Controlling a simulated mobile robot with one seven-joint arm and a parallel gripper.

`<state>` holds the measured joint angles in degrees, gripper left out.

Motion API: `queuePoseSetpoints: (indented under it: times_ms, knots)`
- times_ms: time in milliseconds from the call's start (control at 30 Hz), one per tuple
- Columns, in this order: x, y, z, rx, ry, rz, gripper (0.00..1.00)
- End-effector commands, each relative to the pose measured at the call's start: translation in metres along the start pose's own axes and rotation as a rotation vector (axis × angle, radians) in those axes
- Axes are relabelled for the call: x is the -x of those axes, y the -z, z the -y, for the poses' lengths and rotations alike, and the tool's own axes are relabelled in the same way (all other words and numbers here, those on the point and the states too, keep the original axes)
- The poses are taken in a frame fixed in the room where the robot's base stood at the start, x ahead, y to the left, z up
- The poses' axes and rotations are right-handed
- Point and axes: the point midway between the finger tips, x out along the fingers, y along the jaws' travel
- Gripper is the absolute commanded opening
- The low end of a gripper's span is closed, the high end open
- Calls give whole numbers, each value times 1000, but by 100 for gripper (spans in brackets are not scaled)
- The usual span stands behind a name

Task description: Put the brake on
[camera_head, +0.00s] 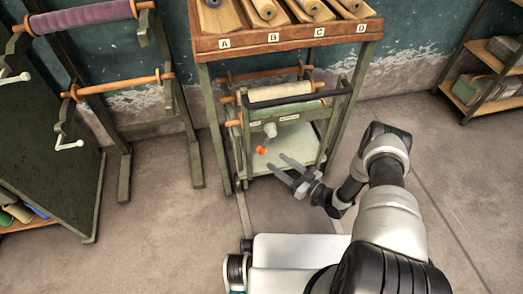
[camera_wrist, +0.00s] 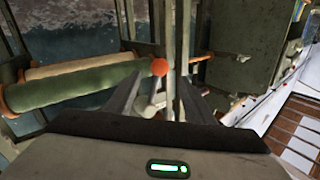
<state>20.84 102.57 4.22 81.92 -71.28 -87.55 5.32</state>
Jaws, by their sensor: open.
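A small lever with an orange-red knob (camera_head: 261,150) sticks out from a pale round hub (camera_head: 270,130) on the front of the cart-like frame under the wooden rack. The knob (camera_wrist: 159,67) also shows in the wrist view, just beyond and between the fingers. My gripper (camera_head: 283,168) is open and empty, just below and right of the knob, with a small gap in the head view. In the wrist view the two fingers (camera_wrist: 157,95) spread either side of a pale rod below the knob. I cannot tell whether they touch the lever. Small labels beside the hub are unreadable.
The wooden rack (camera_head: 285,38) with slots A to D stands above the frame. A green stand (camera_head: 130,120) is at left, and shelves (camera_head: 490,75) at right. Floor between is clear.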

Motion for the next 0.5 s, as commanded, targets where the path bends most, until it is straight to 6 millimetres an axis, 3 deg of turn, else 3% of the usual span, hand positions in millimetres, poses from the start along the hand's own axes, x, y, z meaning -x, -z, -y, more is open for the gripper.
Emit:
queuePoseSetpoints:
  times_ms: [300, 500]
  knots:
    - [-67, -1, 0, 1, 1, -1, 49]
    - [-89, 0, 0, 1, 0, -1, 49]
